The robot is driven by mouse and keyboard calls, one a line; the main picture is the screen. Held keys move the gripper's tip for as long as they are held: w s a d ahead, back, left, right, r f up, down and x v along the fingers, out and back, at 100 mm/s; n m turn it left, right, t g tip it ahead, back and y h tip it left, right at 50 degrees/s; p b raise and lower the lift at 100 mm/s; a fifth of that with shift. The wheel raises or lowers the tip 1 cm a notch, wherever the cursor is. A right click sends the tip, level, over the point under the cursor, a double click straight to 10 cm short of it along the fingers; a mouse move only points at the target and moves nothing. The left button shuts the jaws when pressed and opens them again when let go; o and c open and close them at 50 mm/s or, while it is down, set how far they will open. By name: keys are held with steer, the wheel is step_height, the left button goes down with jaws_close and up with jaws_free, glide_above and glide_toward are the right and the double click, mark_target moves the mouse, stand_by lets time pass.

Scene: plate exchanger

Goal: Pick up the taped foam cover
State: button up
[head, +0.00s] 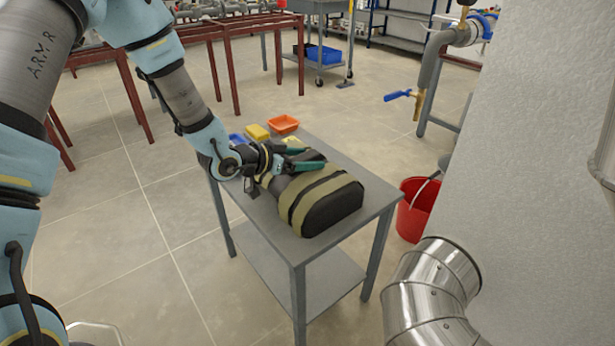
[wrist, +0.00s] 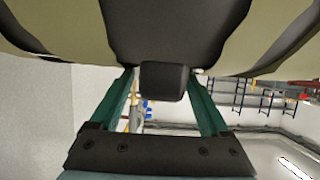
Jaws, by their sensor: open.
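The taped foam cover (head: 335,208) is black with tan bands and rounded edges. It lies on the grey table in the head view. My gripper (head: 316,161) has green fingers and reaches in from the left, at the cover's far side. In the wrist view the cover (wrist: 180,30) fills the top, very close. My gripper (wrist: 163,72) is open there, with one finger on each side of a small dark block (wrist: 165,80) below the cover. The fingertips meet the cover's outline, and I cannot tell whether they touch it.
The grey table (head: 375,188) also bears a yellow item (head: 257,132), an orange tray (head: 284,123) and a blue item (head: 236,139) at its far end. A red bucket (head: 415,215) stands to the right. A shiny metal duct (head: 430,290) and a white wall (head: 545,150) bound the right side.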

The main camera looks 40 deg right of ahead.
jaws_close()
stand_by(0.5)
stand_by(0.8)
